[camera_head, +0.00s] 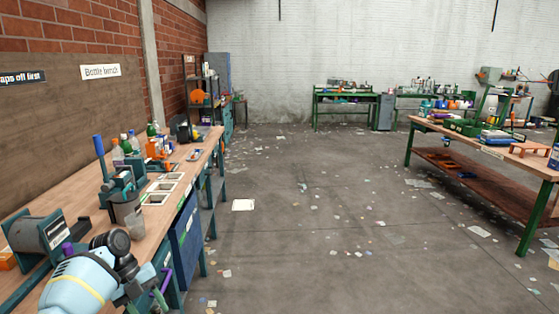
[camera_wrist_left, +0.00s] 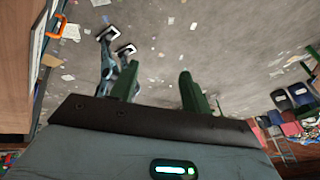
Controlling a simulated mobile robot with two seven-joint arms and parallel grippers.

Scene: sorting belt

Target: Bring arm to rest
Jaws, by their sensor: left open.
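My left arm (camera_head: 78,287), light blue with a yellow band and a dark joint, comes in at the lower left of the head view, in front of the bench. Its gripper fingers are not clear there. In the left wrist view my left gripper (camera_wrist_left: 158,88) shows two green fingers, spread apart with nothing between them. Beyond the fingers is the littered concrete floor (camera_wrist_left: 220,45). My right arm and gripper show in neither view.
A wooden workbench (camera_head: 205,152) with bottles, tools and a clamp stand (camera_head: 122,190) runs along the left wall. A green-legged table (camera_head: 433,128) with gear stands at the right. Green benches (camera_head: 345,93) stand at the back. The middle floor is open, with scattered paper.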

